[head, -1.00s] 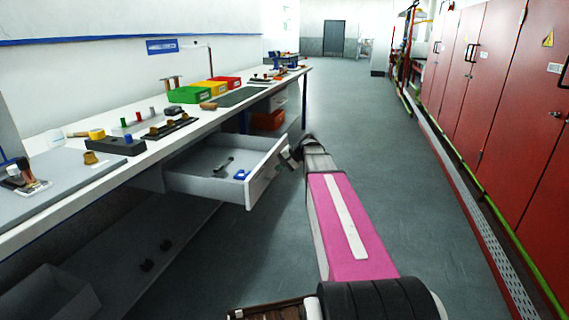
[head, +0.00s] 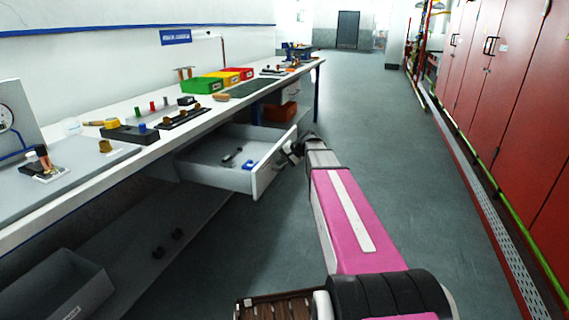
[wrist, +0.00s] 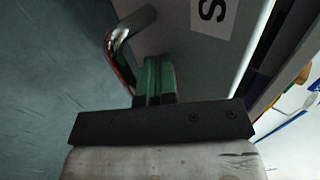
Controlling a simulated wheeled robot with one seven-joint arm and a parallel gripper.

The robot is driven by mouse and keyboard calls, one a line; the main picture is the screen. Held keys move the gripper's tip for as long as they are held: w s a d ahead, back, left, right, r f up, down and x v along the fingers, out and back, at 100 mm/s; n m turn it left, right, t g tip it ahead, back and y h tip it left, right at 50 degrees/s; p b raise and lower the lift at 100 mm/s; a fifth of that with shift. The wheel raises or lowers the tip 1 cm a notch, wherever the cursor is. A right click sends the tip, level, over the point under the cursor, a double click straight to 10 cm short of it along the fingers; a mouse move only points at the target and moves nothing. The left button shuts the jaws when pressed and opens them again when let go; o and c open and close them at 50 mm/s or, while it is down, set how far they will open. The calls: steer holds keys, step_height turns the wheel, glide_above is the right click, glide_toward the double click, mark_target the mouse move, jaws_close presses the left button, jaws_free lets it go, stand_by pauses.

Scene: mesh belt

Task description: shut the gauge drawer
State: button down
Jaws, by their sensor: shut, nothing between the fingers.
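The gauge drawer (head: 268,172) stands open under the bench, pulled out into the aisle. Inside it lie a dark tool (head: 232,156) and a small blue item (head: 248,165). My gripper (head: 294,151) is at the outer side of the drawer front. In the wrist view, its green fingers (wrist: 154,78) are shut together and empty, pointing at the grey drawer front (wrist: 185,60). The shiny bar handle (wrist: 122,45) is just left of the fingers, not between them. A white label (wrist: 213,14) shows above. I cannot tell whether the fingertips touch the front.
The white bench (head: 130,165) runs along the left, with green, yellow and red bins (head: 202,84) and small parts on top. A grey open box (head: 60,285) sits on the lower shelf. Red cabinets (head: 500,90) line the right. The grey aisle floor (head: 365,110) between is clear.

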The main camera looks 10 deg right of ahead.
glide_above(210, 160)
steer(key=shift+d, duration=0.15)
stand_by(0.5)
steer(key=shift+r, duration=0.1)
steer(key=shift+s+d+r, duration=0.2)
steer(key=shift+r, duration=0.2)
steer(key=v, duration=0.6)
steer(key=f+v, duration=0.1)
steer(key=v, duration=0.2)
steer(key=shift+s+d+r, duration=0.15)
steer(key=shift+s+d, duration=0.15)
steer(key=shift+d, duration=0.15)
steer(key=s+d+f+n+g+h, duration=0.1)
steer(key=s+d+f+n+h, duration=0.1)
steer(key=s+d+f, duration=0.6)
steer(key=s+d+f+n+g+h, duration=0.2)
steer(key=s+d+f, duration=0.5)
steer(key=s, duration=1.3)
steer(key=s+d+f+n+g+h, duration=0.1)
steer(key=s+d+f+h, duration=0.3)
steer(key=s+d+f, duration=0.4)
steer(key=s+d+n, duration=0.1)
steer(key=s+d, duration=0.3)
steer(key=s, duration=0.2)
steer(key=shift+f+g, duration=0.3)
steer(key=shift+g, duration=0.1)
steer(key=shift+s+d, duration=0.1)
